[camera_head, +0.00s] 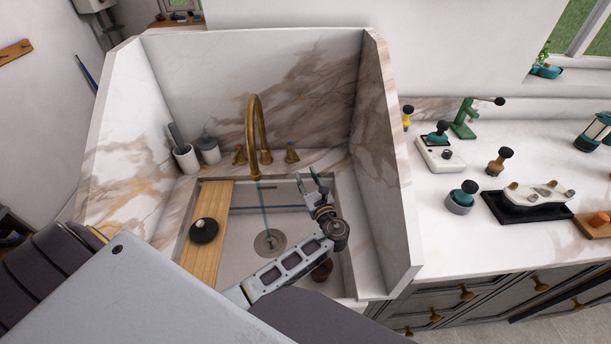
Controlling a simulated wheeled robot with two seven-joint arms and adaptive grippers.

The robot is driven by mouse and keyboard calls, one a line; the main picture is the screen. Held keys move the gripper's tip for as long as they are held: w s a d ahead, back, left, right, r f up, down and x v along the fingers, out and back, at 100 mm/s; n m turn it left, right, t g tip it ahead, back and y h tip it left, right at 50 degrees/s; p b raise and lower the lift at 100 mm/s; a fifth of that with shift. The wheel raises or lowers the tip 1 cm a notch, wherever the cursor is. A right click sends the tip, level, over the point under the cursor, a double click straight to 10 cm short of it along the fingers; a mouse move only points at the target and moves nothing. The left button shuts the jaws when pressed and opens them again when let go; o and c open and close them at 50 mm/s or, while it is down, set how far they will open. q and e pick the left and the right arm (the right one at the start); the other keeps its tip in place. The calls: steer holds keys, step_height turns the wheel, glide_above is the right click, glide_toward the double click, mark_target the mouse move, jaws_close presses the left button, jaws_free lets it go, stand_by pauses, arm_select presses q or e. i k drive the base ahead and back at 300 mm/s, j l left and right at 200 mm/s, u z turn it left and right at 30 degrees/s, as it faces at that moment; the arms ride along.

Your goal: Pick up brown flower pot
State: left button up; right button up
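A small dark brown round object (322,271), which looks like the brown flower pot, is low in the right part of the sink. My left forearm and wrist partly cover it, so its full shape is hidden. My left gripper (308,179) is over the back right of the sink, with its two fingers apart and nothing visible between them. It is beyond the brown object, not touching it. My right gripper is not in view.
The sink (220,270) has high marble walls at left, back and right. A brass faucet (253,130) stands close to my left gripper. A wooden board (208,260) holds a black round item (204,230). The right counter (440,230) carries several tools.

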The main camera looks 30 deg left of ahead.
mark_target(321, 273)
steer(key=k+l, duration=0.25)
steer(key=l, duration=0.15)
steer(key=k+l, duration=0.25)
steer(key=l, duration=0.2)
steer(key=k+l, duration=0.25)
steer(key=l, duration=0.15)
steer(key=k+l, duration=0.25)
steer(key=l, duration=0.15)
